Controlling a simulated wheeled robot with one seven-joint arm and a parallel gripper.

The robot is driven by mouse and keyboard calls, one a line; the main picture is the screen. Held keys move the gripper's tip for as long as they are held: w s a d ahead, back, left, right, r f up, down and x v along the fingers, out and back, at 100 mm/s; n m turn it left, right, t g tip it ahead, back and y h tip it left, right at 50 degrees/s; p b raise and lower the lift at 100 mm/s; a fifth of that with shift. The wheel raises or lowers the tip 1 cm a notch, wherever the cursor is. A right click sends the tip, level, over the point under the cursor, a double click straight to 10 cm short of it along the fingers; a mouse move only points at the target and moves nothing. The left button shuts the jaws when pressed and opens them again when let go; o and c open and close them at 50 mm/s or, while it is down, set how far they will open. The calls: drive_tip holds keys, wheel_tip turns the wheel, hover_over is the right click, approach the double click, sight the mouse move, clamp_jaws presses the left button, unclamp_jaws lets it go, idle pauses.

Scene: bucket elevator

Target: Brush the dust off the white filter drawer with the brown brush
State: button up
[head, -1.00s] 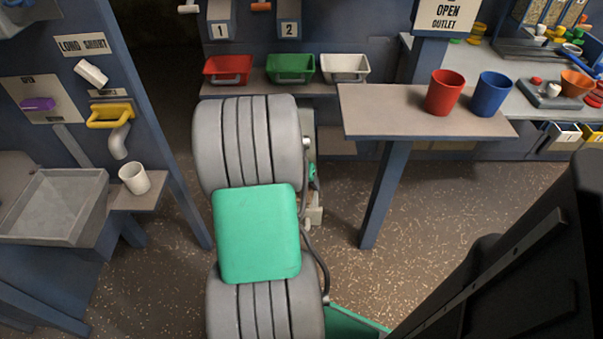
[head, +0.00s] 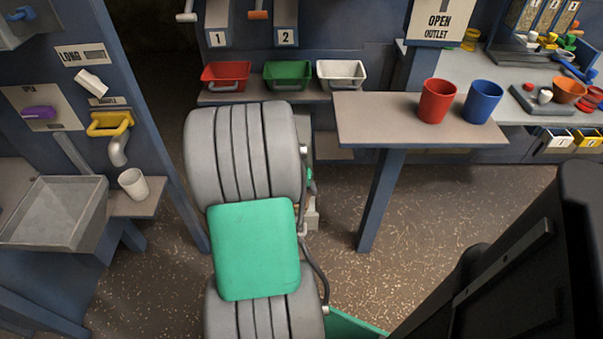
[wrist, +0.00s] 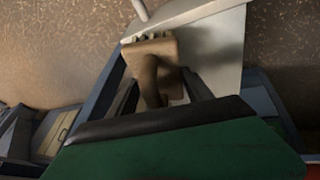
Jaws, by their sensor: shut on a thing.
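My gripper (wrist: 160,98) is shut on the brown brush (wrist: 152,50) in the wrist view. The brush's block is beyond the fingertips and its handle runs back between them. A pale grey-white surface lies behind the brush; I cannot tell whether they touch. In the head view my arm hides the gripper and brush. A white bin-like drawer with a front handle (head: 341,75) sits at the back, right of a green one (head: 288,75) and a red one (head: 225,76). I cannot tell whether it is the filter drawer, and no dust is discernible on it.
A shelf (head: 380,125) with a red cup (head: 437,101) and a blue cup (head: 483,102) stands right of my arm. A grey basin (head: 60,213) and white cup (head: 133,184) are at left. Open floor (head: 440,205) lies under the right shelf.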

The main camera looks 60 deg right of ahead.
drive_tip(key=shift+r+p, duration=2.15)
drive_tip(key=shift+r, duration=0.75)
